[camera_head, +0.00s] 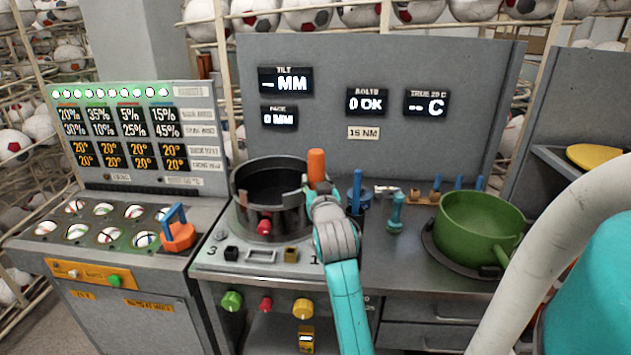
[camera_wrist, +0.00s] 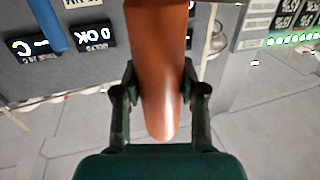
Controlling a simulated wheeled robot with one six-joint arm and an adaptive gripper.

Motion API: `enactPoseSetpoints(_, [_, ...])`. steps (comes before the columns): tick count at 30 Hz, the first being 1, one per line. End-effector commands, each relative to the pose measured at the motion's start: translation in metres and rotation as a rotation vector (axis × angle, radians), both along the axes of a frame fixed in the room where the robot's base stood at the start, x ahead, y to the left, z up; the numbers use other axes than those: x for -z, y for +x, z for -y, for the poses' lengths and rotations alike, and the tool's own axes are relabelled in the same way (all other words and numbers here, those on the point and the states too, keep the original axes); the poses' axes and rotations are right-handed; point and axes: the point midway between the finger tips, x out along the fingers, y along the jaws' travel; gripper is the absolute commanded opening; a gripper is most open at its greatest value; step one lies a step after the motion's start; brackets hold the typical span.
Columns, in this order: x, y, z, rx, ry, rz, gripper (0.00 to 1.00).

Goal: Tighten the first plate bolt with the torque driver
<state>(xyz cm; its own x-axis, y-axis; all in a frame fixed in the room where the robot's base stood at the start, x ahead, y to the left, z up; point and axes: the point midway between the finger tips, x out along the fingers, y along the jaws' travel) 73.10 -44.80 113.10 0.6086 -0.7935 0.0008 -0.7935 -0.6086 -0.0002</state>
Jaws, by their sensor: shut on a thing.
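My gripper (camera_head: 318,192) is shut on the orange handle of the torque driver (camera_head: 316,160), at the right rim of the dark round press pot (camera_head: 262,170). In the wrist view the orange-brown handle (camera_wrist: 160,90) sits between the two fingers of my gripper (camera_wrist: 160,98). The handle stands about upright in the head view. The driver's lower end is hidden behind my gripper and arm, so I cannot tell whether it touches a bolt. The plate bolts cannot be made out. The bolts display (camera_head: 367,102) reads 0 OK, above a 15 NM label (camera_head: 363,132).
A green pot (camera_head: 480,222) stands on the right counter. A blue tool (camera_head: 357,190) and a teal tool (camera_head: 396,212) stand just right of my gripper. An orange block with a blue handle (camera_head: 178,230) is at left. A grey display panel rises behind the press.

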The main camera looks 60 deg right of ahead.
Motion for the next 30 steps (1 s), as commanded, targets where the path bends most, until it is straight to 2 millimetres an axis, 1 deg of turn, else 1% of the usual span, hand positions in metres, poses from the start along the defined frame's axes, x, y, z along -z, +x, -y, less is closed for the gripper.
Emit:
enactPoseSetpoints(10, [0.028,0.000,0.000,0.000,0.000,-0.001,0.00])
enactPoseSetpoints(16, [0.040,0.000,0.000,-0.001,0.000,0.000,0.00])
enactPoseSetpoints(21, [0.047,0.000,0.000,-0.001,-0.002,0.001,0.00])
enactPoseSetpoints(30, [0.049,0.000,0.000,0.000,-0.002,0.001,0.00])
